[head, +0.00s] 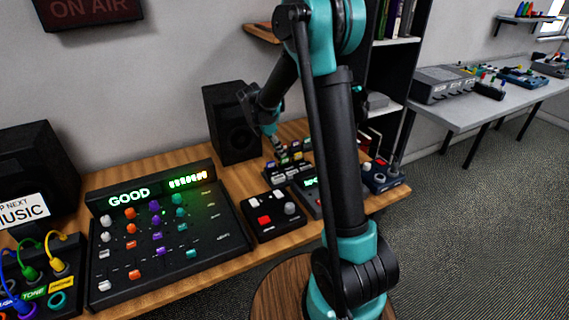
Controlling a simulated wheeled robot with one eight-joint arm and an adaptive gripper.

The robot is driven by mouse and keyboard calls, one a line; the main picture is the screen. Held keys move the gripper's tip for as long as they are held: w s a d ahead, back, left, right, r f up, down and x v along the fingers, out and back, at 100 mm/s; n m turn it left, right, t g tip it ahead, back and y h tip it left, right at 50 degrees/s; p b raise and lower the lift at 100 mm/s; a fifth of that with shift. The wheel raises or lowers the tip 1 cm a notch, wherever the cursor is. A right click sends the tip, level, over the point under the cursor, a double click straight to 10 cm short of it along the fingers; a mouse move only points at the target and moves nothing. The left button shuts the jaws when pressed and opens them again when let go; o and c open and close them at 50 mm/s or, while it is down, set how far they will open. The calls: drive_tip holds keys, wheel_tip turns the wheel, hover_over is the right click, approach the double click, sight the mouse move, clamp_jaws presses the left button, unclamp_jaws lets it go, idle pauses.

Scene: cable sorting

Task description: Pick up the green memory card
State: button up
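My arm reaches down over the wooden desk, and my gripper (278,148) is small in the head view. It points down at a dark device (290,173) with small coloured pieces on its top, right of the black speaker. I cannot make out for certain a green memory card among these pieces. The fingertips are too small and dark to show whether they are open or shut, or whether they touch anything.
A mixing console (165,235) with a lit "GOOD" display fills the desk's left half. A black speaker (232,125) stands behind. A small button box (273,215) and a blue-grey box (381,176) flank my arm. A grey table (470,112) stands at the right.

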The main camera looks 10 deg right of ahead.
sight(285, 162)
drive_tip(key=x, duration=0.5)
drive_tip(key=shift+r, duration=0.1)
drive_tip(key=shift+c, duration=0.4)
clamp_jaws()
